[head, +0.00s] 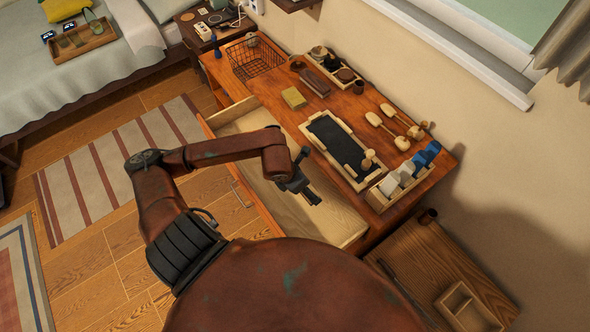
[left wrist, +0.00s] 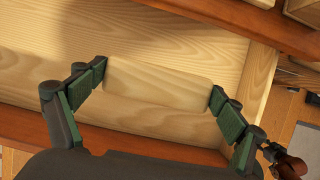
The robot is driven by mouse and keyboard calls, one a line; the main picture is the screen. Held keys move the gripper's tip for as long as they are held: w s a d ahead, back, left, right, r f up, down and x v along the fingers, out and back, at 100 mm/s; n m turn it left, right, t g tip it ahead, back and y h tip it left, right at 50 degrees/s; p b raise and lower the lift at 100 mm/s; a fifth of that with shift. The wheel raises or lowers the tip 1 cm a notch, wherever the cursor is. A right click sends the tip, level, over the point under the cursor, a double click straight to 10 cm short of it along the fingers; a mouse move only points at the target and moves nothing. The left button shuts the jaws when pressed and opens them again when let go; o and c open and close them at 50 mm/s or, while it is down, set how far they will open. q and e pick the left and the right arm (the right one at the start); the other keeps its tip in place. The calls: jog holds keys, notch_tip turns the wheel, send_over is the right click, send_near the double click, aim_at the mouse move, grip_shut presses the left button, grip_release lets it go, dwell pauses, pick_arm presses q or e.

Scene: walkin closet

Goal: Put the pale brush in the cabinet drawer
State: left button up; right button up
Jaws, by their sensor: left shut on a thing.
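The cabinet drawer (head: 247,120) is pulled out from the front of the wooden cabinet (head: 350,102), and its visible floor is bare. My left gripper (head: 304,190) is over the right part of the open drawer. In the left wrist view, my left gripper (left wrist: 158,85) is shut on the pale brush (left wrist: 158,86), a smooth wooden piece gripped across its length. The drawer's pale floor (left wrist: 180,35) and side wall (left wrist: 262,75) show around it. I cannot tell whether the brush touches the floor. The brush is hidden in the head view.
The cabinet top holds a wire basket (head: 243,72), a yellow block (head: 293,97), a dark-centred tray (head: 308,128), wooden paddle-shaped items (head: 373,118) and a rack (head: 377,201) of blue and white items. A side table (head: 420,258) stands at right; a bed (head: 70,80) is at upper left.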

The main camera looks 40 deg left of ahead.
pick_arm(q)
jog(key=w+a+f, duration=0.2)
jog(key=a+f, duration=0.1)
jog(key=w+a+f, duration=0.3)
jog(key=a, duration=0.1)
jog(key=w+a+f, duration=0.2)
jog(key=a+f, duration=0.1)
jog(key=a, duration=0.1)
jog(key=shift+w+f, duration=0.25)
jog(key=shift+w, duration=0.05)
jog(key=shift+w+a+f, duration=0.2)
jog(key=shift+a+f, duration=0.1)
jog(key=shift+f, duration=1.7)
jog(key=shift+b, duration=0.3)
jog(key=o, duration=1)
jog(key=shift+f, duration=0.1)
jog(key=shift+c, duration=0.2)
jog(key=v, duration=1.2)
jog(key=shift+p, duration=0.45)
